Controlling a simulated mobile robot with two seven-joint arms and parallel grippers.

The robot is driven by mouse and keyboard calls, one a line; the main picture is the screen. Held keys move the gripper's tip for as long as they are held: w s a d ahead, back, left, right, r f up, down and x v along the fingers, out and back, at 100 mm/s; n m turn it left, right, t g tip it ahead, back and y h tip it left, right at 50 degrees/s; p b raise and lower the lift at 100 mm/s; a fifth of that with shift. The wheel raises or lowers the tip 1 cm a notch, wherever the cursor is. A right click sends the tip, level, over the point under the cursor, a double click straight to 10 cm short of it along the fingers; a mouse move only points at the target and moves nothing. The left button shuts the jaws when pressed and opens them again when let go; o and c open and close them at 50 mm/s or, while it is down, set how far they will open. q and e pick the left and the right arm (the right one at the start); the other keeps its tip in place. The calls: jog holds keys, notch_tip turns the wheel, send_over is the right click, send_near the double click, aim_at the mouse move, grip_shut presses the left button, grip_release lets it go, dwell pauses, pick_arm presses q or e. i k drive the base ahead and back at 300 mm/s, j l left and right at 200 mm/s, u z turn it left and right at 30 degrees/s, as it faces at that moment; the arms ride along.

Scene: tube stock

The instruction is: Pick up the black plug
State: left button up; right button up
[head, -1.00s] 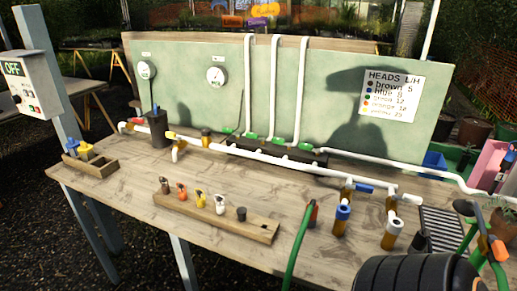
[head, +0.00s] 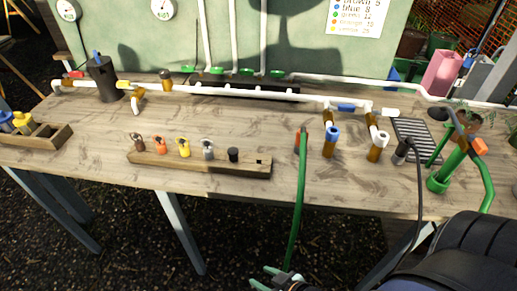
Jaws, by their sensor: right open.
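A short black plug (head: 233,154) stands upright at the right part of a wooden rack (head: 190,165) on the bench, to the right of a grey-topped piece. My right gripper (head: 268,277) shows at the bottom edge of the head view, with green fingers. It is open, in front of and below the bench edge, well apart from the plug. Part of it is cut off by the frame. My left gripper is not in view.
Brown, orange, yellow and grey-topped pieces (head: 183,148) stand in the same rack. A green hose (head: 300,200) hangs over the bench edge near my right gripper. A black cable (head: 418,180) hangs farther right. White pipes (head: 230,91) run behind the rack.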

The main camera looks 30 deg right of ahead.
aim_at(233, 152)
jog(key=i+j+z, duration=0.1)
jog(key=z, duration=0.3)
jog(key=j+z, duration=0.25)
jog(key=z, duration=0.15)
jog(key=i+j+z, duration=0.1)
jog(key=z, duration=0.25)
jog(key=j+z, duration=1.3)
